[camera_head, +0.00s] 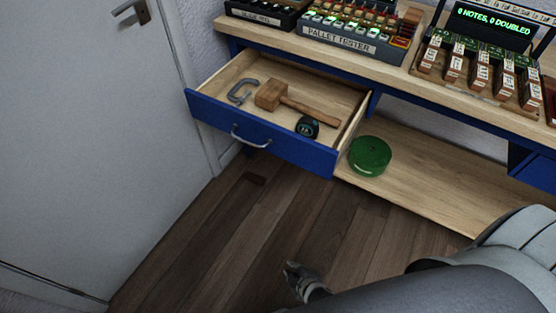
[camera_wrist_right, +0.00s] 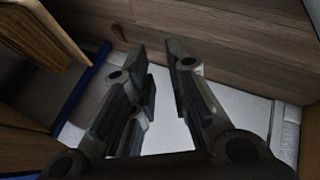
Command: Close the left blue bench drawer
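The left blue bench drawer (camera_head: 262,140) stands pulled out under the workbench in the head view. Its blue front has a silver handle (camera_head: 250,138) and faces the floor area. Inside lie a C-clamp (camera_head: 241,92), a wooden mallet (camera_head: 296,103) and a dark tape measure (camera_head: 307,127). My right gripper (camera_head: 294,271) is low in the head view, over the wooden floor, apart from the drawer front and below it in the picture. In the right wrist view its fingers (camera_wrist_right: 158,58) are spread with nothing between them. My left gripper is not in view.
A green round container (camera_head: 369,156) sits on the lower shelf (camera_head: 425,180), right of the drawer. The pallet tester (camera_head: 345,36) and a labelled block rack (camera_head: 480,72) stand on the bench top. A white door (camera_head: 85,120) is at the left.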

